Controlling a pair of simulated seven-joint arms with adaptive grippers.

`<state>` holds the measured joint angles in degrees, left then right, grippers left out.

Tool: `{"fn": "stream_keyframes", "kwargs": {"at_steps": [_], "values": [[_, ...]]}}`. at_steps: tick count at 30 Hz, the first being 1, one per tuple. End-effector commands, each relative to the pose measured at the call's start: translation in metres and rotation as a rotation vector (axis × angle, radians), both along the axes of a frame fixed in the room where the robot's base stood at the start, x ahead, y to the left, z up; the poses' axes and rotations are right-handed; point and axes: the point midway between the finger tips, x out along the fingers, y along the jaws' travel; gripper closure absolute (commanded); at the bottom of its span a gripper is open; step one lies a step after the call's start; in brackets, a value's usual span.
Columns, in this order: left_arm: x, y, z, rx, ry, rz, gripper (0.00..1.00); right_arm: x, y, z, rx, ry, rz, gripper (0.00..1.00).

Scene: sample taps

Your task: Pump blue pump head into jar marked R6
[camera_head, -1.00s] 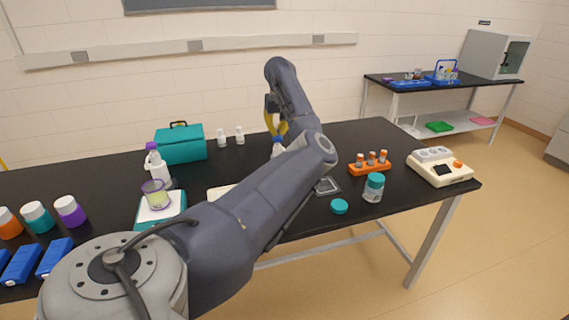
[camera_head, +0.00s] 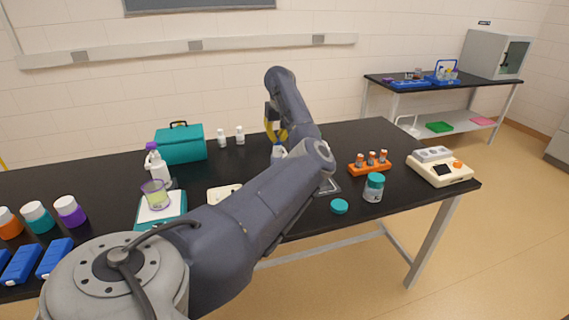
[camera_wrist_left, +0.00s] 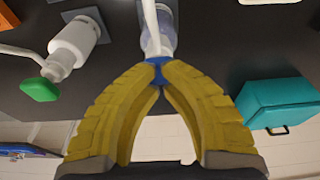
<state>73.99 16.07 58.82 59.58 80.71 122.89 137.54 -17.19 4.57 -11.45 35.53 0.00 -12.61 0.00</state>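The blue pump head (camera_wrist_left: 158,72) shows in the left wrist view at the tips of my left gripper (camera_wrist_left: 160,78). Its yellow fingers converge and nearly meet at the head, touching or just over it. A white spout (camera_wrist_left: 149,18) runs from it past the clear bottle body (camera_wrist_left: 160,38). In the head view my left gripper (camera_head: 277,134) is low over this bottle (camera_head: 278,153), partly hidden by my arm. My right gripper is not in view.
A green-headed pump bottle (camera_wrist_left: 72,45) stands beside the blue one. A purple-headed bottle (camera_head: 157,168) stands left, near a cup on a scale (camera_head: 172,216). A teal box (camera_head: 180,145), orange rack (camera_head: 370,168) and loose teal lid (camera_head: 339,206) are on the black table.

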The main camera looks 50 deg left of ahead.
Motion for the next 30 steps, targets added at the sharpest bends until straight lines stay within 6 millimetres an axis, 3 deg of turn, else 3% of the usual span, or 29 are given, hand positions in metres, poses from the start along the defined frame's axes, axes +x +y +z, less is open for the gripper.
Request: {"fn": "stream_keyframes", "kwargs": {"at_steps": [11,30], "values": [[0.0,-0.001,0.0,-0.003,0.001,-0.001,1.0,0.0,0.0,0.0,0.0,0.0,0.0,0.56],[0.0,0.0,0.031,-0.001,0.001,-0.001,1.0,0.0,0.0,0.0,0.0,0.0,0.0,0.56]]}}
